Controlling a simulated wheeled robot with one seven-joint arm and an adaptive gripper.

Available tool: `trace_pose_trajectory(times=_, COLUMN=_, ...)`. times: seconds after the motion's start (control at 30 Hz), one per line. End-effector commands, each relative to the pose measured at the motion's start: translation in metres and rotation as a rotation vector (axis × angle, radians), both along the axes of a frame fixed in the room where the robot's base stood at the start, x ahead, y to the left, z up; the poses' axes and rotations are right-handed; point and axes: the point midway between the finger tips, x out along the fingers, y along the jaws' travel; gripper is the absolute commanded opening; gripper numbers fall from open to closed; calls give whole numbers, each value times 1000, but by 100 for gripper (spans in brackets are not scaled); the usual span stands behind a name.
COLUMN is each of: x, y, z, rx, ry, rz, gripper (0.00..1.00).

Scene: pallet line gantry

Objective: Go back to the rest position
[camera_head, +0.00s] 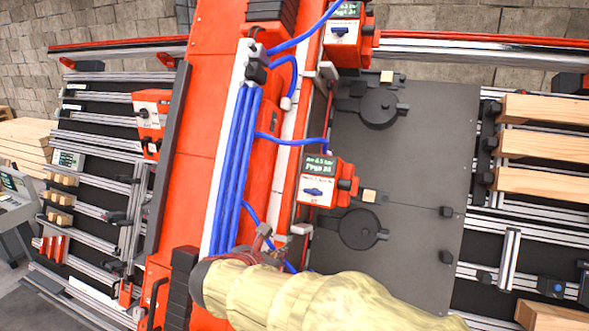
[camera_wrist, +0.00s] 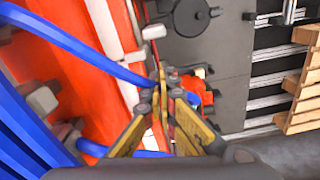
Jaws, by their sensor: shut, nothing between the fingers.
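My gripper (camera_wrist: 166,92) shows in the wrist view with its yellow and black fingers brought together, shut and empty. It points toward the red gantry beam (camera_wrist: 85,50) and the dark plate (camera_wrist: 222,50). Blue hoses (camera_wrist: 70,40) pass close on its left. In the head view my arm, in a pale yellow sleeve, comes in from the bottom and covers the lower middle. The gripper itself is mostly hidden there, near the lower end of the hoses (camera_head: 238,170).
Red control boxes (camera_head: 318,182) and (camera_head: 350,38) with small displays stand along the beam (camera_head: 195,130). Round black units (camera_head: 360,229) sit on the dark plate (camera_head: 430,150). Wooden planks (camera_head: 545,146) lie at the right. Metal rails (camera_head: 95,175) and a red box (camera_head: 152,110) are at the left.

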Motion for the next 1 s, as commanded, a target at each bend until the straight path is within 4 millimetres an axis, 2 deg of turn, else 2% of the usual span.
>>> trace_pose_trajectory(times=0.1, x=-28, y=-10, z=-42, rx=213, ry=47, rz=-171, gripper=0)
trace_pose_trajectory(times=0.17, x=-51, y=-18, z=-60, rx=349, ry=70, rz=-289, gripper=0)
trace_pose_trajectory(times=0.27, x=-90, y=-45, z=-92, rx=576, ry=91, rz=-528, gripper=0)
trace_pose_trajectory(times=0.4, x=-147, y=-92, z=-139, rx=895, ry=88, rz=-920, gripper=0)
trace_pose_trajectory(times=0.6, x=-216, y=-137, z=-193, rx=1272, ry=37, rz=-1411, gripper=0)
trace_pose_trajectory(times=0.8, x=-263, y=-165, z=-237, rx=1553, ry=-25, rz=-1738, gripper=0)
trace_pose_trajectory(times=1.0, x=-290, y=-192, z=-273, rx=1762, ry=-101, rz=-1880, gripper=0)
